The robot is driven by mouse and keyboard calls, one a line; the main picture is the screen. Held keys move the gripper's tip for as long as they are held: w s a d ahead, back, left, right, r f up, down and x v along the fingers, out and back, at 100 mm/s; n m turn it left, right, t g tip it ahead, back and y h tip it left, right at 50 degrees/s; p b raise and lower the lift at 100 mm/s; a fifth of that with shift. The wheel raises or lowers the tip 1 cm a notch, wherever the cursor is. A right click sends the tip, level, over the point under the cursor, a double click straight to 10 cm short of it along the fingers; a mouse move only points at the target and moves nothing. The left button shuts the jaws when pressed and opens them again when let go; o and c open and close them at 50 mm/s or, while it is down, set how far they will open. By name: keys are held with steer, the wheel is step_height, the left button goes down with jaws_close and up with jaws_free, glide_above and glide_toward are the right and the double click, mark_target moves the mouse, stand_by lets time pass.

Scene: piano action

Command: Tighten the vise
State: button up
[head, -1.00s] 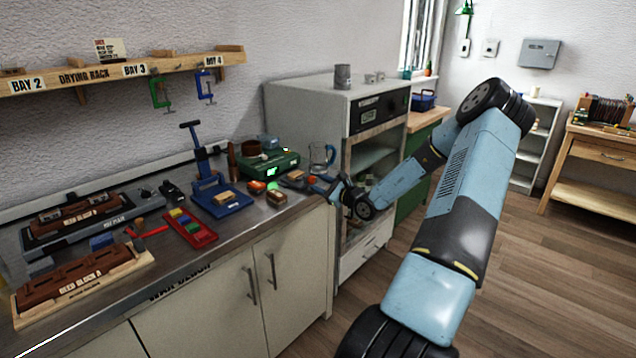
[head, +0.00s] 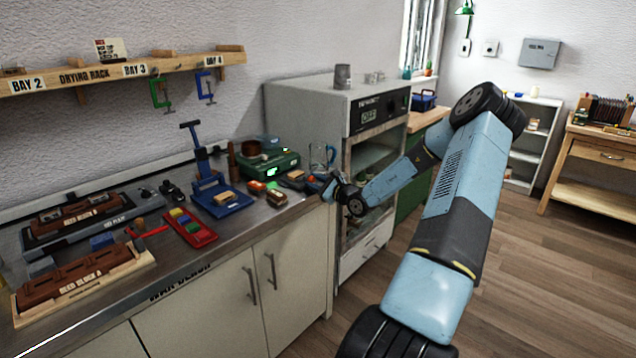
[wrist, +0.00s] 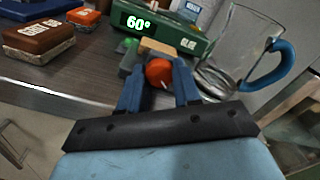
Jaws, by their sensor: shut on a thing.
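A round orange-red knob (wrist: 158,72) sits between the fingers of my gripper (wrist: 157,84) in the wrist view. My gripper is shut on it. Behind the knob are a small grey body (wrist: 131,58), which looks like the vise, and a light wooden piece (wrist: 157,47). My fingers and the knob hide much of this, so I cannot tell how tightly the jaws close. In the head view my gripper (head: 325,184) is at the right end of the bench, where the vise is small and partly hidden.
A glass jug (wrist: 235,60) with a blue handle stands close to the right of my gripper. A green device (wrist: 175,28) reading 60° is behind. Brown and orange blocks (wrist: 40,40) lie to the left. An open-fronted cabinet (head: 300,110) stands beyond the bench end.

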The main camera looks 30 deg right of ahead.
steer(key=shift+d, duration=0.35)
steer(key=shift+c, duration=0.3)
steer(key=shift+a, duration=0.15)
steer(key=shift+m, duration=0.3)
steer(key=m, duration=0.2)
steer(key=shift+r+m, duration=0.1)
steer(key=shift+m, duration=0.3)
steer(key=m, duration=0.4)
steer(key=o, duration=0.7)
steer(key=shift+o, duration=0.3)
